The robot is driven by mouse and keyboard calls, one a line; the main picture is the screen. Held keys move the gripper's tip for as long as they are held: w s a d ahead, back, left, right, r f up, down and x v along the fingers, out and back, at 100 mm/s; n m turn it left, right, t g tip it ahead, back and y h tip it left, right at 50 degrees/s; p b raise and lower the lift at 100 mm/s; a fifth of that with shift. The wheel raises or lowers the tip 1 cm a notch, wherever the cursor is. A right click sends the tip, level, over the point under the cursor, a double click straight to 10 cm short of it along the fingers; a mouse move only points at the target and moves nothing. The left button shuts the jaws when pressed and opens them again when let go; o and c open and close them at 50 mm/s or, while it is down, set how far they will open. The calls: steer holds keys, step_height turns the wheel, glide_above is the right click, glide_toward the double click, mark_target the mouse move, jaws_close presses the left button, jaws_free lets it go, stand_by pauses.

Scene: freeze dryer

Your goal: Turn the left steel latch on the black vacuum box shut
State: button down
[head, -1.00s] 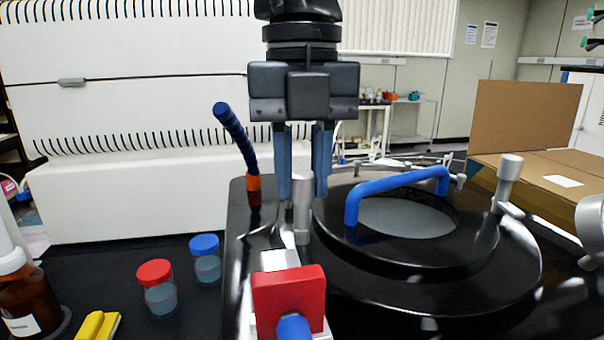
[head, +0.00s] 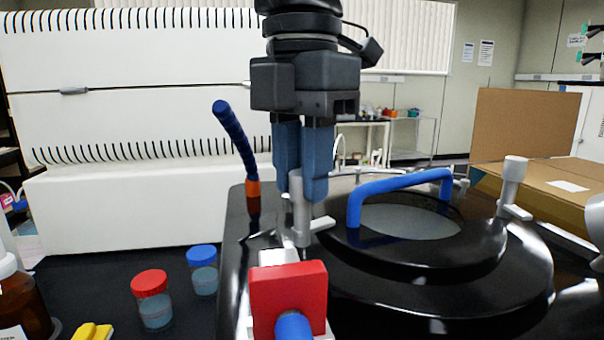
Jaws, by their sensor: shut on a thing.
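The black vacuum box (head: 239,270) stands at the front centre, with a round black lid (head: 440,258) and a blue handle (head: 400,184) on top. The left steel latch (head: 301,222) is an upright steel post at the lid's left edge, with a short steel tab at its foot pointing right toward the lid. My gripper (head: 303,188) points down and is shut on the latch post, its two blue fingers around the post's upper part. The fingers hide some of the post. A second steel latch (head: 511,185) stands at the lid's right edge.
A red block with a blue knob (head: 289,295) sits in front of the latch. A blue hose (head: 237,142) rises to its left. Red-capped (head: 151,298) and blue-capped (head: 203,268) jars and a brown bottle (head: 20,300) stand left. A cardboard box (head: 560,180) is at right.

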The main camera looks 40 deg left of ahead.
steer(key=shift+m, duration=1)
steer(key=c, duration=0.9)
jaws_free()
step_height(320, 180, up, 8)
steer(key=p, duration=0.5)
steer(key=shift+f, duration=0.1)
